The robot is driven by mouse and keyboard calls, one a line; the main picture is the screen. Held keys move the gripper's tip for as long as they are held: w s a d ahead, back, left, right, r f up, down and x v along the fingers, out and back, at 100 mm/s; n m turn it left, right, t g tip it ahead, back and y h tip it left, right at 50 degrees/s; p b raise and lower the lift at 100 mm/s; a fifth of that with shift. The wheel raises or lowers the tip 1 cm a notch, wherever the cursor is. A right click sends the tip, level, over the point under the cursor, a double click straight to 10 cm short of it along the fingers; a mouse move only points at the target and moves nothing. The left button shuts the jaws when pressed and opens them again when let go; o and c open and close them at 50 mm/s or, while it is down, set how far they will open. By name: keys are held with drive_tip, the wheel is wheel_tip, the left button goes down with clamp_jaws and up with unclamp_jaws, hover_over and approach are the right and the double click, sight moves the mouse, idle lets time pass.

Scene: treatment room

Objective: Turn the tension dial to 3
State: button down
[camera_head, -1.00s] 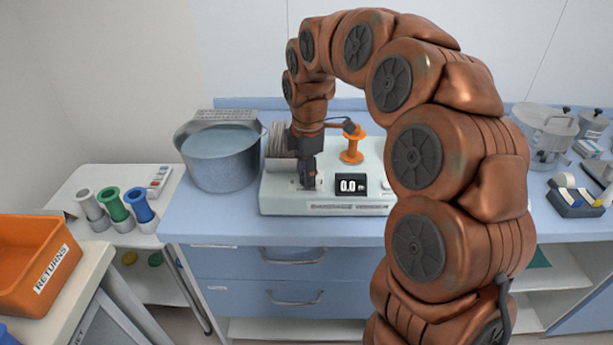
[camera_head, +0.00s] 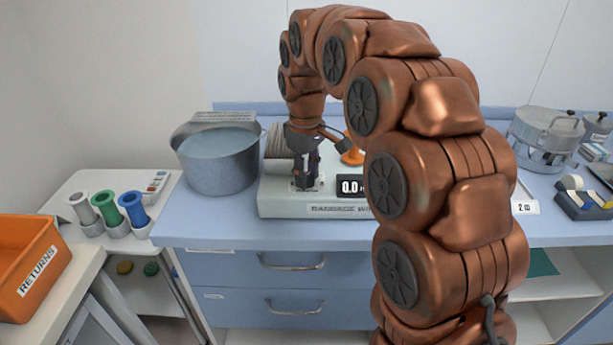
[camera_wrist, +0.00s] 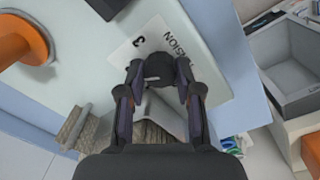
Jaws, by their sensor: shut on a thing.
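The tension dial (camera_wrist: 158,67) is a dark round knob on the pale machine (camera_head: 270,203), seen in the wrist view. Its label plate (camera_wrist: 170,36) shows the end of a word reading "NSION" and a digit that looks like 3. My gripper (camera_wrist: 157,80) is shut on the dial, one finger on each side. In the head view my gripper (camera_head: 305,180) points down at the left part of the machine and hides the dial. Where the dial points cannot be told.
A grey metal pot (camera_head: 218,165) stands close left of the machine. An orange spool (camera_head: 350,155) is on the machine just right of my gripper. An orange returns bin (camera_head: 30,262) and grey, green and blue rolls are at left. A lidded metal pot (camera_head: 545,135) is at right.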

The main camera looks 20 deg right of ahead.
drive_tip(key=m+b, duration=0.1)
drive_tip(key=m, duration=0.5)
drive_tip(key=shift+w, duration=0.1)
drive_tip(key=m, duration=0.6)
drive_tip(key=shift+m, duration=0.3)
idle(0.3)
drive_tip(key=c, duration=0.8)
unclamp_jaws()
drive_tip(key=shift+o, duration=0.2)
drive_tip(key=shift+r, duration=0.15)
